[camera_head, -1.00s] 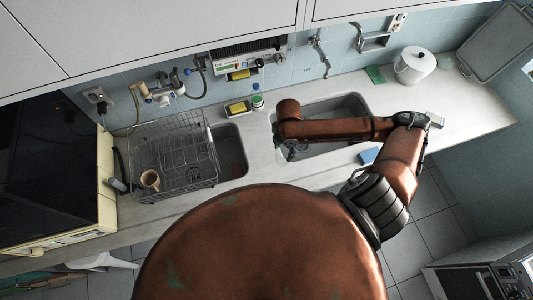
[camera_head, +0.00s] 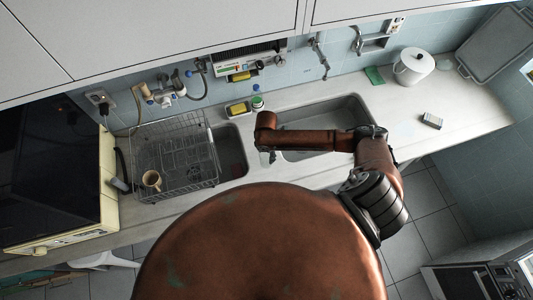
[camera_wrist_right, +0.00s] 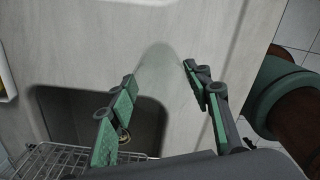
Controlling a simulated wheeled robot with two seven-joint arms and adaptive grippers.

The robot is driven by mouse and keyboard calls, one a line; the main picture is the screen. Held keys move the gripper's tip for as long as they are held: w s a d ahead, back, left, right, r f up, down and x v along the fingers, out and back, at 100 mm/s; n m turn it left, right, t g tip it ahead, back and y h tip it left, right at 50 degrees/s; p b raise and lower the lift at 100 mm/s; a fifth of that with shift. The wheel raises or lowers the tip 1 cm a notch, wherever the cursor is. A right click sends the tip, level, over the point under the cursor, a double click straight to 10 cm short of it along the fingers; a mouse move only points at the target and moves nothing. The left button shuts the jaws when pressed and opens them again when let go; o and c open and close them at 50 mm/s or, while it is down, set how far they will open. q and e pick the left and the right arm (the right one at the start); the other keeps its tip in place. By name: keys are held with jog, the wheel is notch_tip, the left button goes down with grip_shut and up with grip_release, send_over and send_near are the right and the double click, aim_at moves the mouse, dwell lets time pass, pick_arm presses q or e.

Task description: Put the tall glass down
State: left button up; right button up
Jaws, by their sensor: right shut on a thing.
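The tall glass (camera_wrist_right: 163,62) is clear and faint in the right wrist view, between the green-padded fingers of my right gripper (camera_wrist_right: 158,80). The gripper is shut on it. In the head view my right gripper (camera_head: 267,155) points down over the counter strip (camera_head: 257,135) between the two sinks, and the glass is hardly visible there. I cannot tell whether the glass touches the counter. My left gripper is not in view.
A small sink (camera_head: 231,160) and a wire dish rack (camera_head: 187,185) with a beige mug (camera_head: 152,180) are to the left. A large sink (camera_head: 345,112) is to the right. A sponge (camera_head: 238,109) and a small bottle (camera_head: 257,102) stand behind.

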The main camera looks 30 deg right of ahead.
jog(key=o, duration=1.7)
jog(key=shift+f, duration=0.1)
jog(key=shift+c, duration=0.2)
notch_tip(320, 180, up, 12)
jog(key=b, duration=0.1)
